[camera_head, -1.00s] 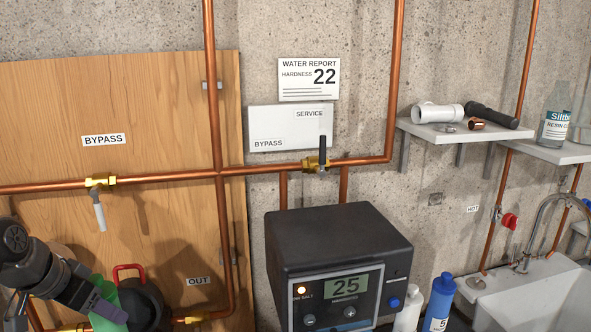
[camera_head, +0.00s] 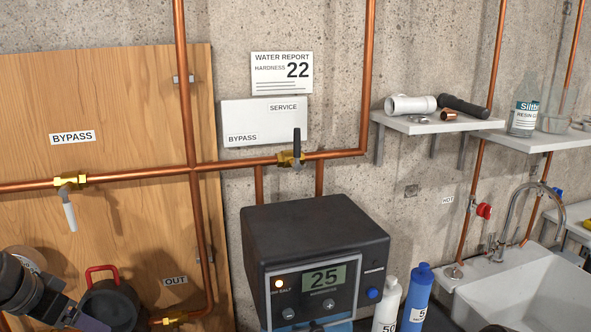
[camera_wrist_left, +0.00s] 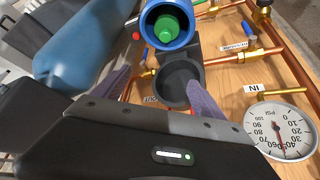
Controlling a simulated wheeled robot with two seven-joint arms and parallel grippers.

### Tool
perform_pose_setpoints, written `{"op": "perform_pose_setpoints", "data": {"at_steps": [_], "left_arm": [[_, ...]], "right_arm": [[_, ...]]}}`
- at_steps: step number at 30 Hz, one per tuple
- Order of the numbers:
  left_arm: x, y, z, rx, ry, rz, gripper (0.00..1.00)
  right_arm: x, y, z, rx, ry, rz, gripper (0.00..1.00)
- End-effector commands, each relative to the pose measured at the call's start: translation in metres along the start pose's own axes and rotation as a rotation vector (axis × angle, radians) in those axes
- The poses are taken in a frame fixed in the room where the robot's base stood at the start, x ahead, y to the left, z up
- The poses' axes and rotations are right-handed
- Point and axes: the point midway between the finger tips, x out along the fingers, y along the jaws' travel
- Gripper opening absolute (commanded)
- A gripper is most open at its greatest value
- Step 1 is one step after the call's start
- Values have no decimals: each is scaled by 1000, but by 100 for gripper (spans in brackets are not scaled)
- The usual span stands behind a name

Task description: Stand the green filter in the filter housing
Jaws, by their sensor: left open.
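The green filter (camera_wrist_left: 167,26) shows in the left wrist view inside a round blue open-topped housing (camera_wrist_left: 149,18). Its top end faces the camera; its lower part is hidden by the blue wall. My left gripper (camera_wrist_left: 160,95) is open and empty, with its two purple fingers spread below the blue housing in the picture. A black round cup (camera_wrist_left: 181,86) lies beyond and between the fingers. In the head view only part of my left gripper (camera_head: 80,320) shows at the lower left edge; filter and blue housing are out of sight there. My right gripper is not in view.
A black pot-like part (camera_head: 112,306) with a red handle stands by the wooden panel (camera_head: 110,215). Copper pipes, a control box (camera_head: 315,235), two bottles, a shelf and a sink are to the right. A pressure gauge (camera_wrist_left: 279,128) and a large blue cylinder (camera_wrist_left: 85,50) flank my fingers.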

Motion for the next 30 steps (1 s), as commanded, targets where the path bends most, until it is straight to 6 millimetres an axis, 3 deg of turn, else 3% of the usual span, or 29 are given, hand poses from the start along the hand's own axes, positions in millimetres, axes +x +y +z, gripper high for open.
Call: {"op": "perform_pose_setpoints", "data": {"at_steps": [8,22,30], "left_arm": [[-6,0,0,0,2,-1,82],[-73,-1,0,-1,1,-1,82],[-78,0,0,0,-1,0,82]], "right_arm": [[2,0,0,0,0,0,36],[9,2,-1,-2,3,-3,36],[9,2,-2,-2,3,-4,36]]}}
